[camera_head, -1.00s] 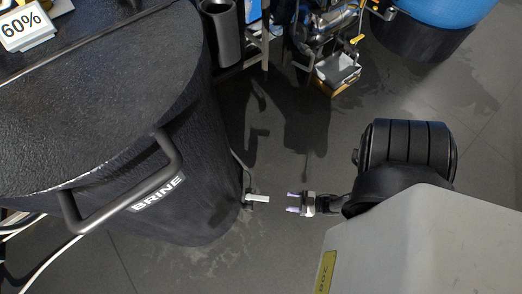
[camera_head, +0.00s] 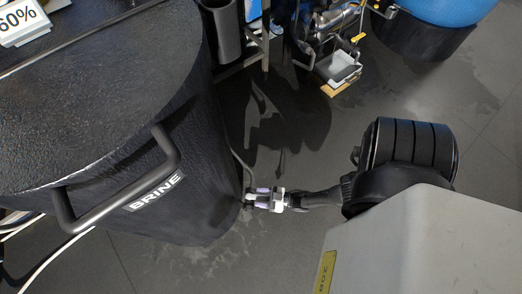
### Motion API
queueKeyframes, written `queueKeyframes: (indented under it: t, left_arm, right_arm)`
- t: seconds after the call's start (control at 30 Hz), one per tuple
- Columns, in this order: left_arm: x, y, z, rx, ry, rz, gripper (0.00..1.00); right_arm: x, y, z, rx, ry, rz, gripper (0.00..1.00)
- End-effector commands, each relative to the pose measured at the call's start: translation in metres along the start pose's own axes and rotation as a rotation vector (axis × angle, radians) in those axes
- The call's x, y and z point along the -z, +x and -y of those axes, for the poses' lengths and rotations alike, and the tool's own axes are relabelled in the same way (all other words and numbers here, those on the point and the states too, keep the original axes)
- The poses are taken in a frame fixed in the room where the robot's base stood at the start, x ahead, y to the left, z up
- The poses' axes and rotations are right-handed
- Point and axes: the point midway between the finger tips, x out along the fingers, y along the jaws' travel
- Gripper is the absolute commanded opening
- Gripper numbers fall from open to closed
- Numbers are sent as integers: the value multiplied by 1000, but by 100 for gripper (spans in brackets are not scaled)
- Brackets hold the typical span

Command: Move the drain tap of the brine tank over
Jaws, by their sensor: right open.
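The brine tank (camera_head: 195,215) is a large black drum at the left, with a black bar handle and a BRINE label (camera_head: 155,192). Its drain tap (camera_head: 248,204) sits low on its right side. The tap's pale lever is now mostly hidden by my gripper. My right gripper (camera_head: 257,197) is at the tap, its fingers open and pointing left, around or just over the lever; I cannot tell whether they touch it. My left gripper is not in view.
A grey pipe or cable (camera_head: 240,165) runs down the tank's side to the tap. A metal frame with equipment (camera_head: 325,35) and a small tray (camera_head: 338,68) stands at the top. A blue-topped drum (camera_head: 435,12) is at the top right. Grey floor (camera_head: 290,240) below the gripper is clear.

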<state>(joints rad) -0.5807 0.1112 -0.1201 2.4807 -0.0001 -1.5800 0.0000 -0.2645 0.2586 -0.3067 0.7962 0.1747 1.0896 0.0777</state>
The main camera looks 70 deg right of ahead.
Motion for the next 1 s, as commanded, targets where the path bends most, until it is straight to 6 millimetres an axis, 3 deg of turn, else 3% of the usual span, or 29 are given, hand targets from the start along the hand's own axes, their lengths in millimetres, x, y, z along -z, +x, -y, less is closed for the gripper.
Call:
queueKeyframes:
  t: [0.27,0.8,1.0]
  left_arm:
    - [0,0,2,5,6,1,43]
    - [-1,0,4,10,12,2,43]
    - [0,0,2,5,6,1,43]
  right_arm:
    - [0,1,0,0,0,0,51]
    - [0,1,0,0,0,0,0]
    - [0,0,0,0,0,0,0]
